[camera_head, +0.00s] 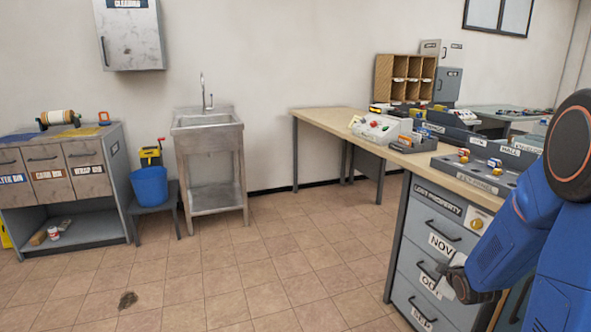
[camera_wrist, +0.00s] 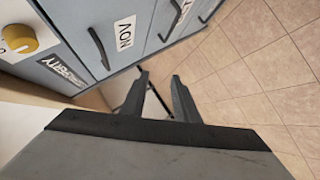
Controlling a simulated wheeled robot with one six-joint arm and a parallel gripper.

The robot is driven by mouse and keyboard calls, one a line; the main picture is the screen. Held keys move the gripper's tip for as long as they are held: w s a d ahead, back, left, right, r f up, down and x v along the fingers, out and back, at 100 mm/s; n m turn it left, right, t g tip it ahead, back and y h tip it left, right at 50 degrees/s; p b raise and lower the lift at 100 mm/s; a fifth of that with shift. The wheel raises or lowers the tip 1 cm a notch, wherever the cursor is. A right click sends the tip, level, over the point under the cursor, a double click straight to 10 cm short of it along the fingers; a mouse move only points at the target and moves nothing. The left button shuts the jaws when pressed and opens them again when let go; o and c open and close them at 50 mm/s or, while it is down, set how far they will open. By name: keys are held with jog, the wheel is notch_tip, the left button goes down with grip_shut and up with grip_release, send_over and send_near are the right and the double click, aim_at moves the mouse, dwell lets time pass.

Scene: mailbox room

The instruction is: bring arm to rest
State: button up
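My blue arm (camera_head: 505,245) reaches in from the right edge of the head view, bent and held in front of the grey drawer cabinet (camera_head: 429,262). My gripper (camera_wrist: 160,78) shows in the wrist view with its two dark fingers apart and nothing between them. In the head view the end of the arm is close to the drawers labelled NOV and OCT, and the fingers are hard to make out. In the wrist view the NOV drawer (camera_wrist: 107,35) is beyond the fingers at the upper left. I cannot tell whether anything touches the cabinet.
A long workbench (camera_head: 335,119) with trays and small devices runs along the right. A sink (camera_head: 208,122), a blue bucket (camera_head: 150,186) on a low stand and a bin cabinet (camera_head: 88,240) stand at the back and left. The tiled floor (camera_head: 255,260) in the middle is clear apart from a dark stain.

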jog(key=s+a+r+m+g, duration=0.2)
jog(key=s+a+r+m, duration=0.1)
jog(key=s+a+r, duration=0.3)
jog(key=s+a+r+m+g, duration=0.1)
jog(key=s+a+r+m, duration=0.3)
jog(key=s, duration=0.5)
jog(key=s+a+r+m+g, duration=0.1)
jog(key=s+a, duration=0.1)
jog(key=s, duration=0.5)
jog(key=s+a+r+m+g+y, duration=0.1)
jog(key=s+a+r, duration=0.1)
jog(key=s, duration=0.5)
jog(key=s+a+r+m+g, duration=0.1)
jog(key=s+a, duration=0.3)
jog(key=s, duration=0.4)
jog(key=shift+r+g+y, duration=0.3)
jog(key=shift+r+y, duration=0.1)
jog(key=shift+r, duration=0.15)
jog(key=shift+w, duration=0.2)
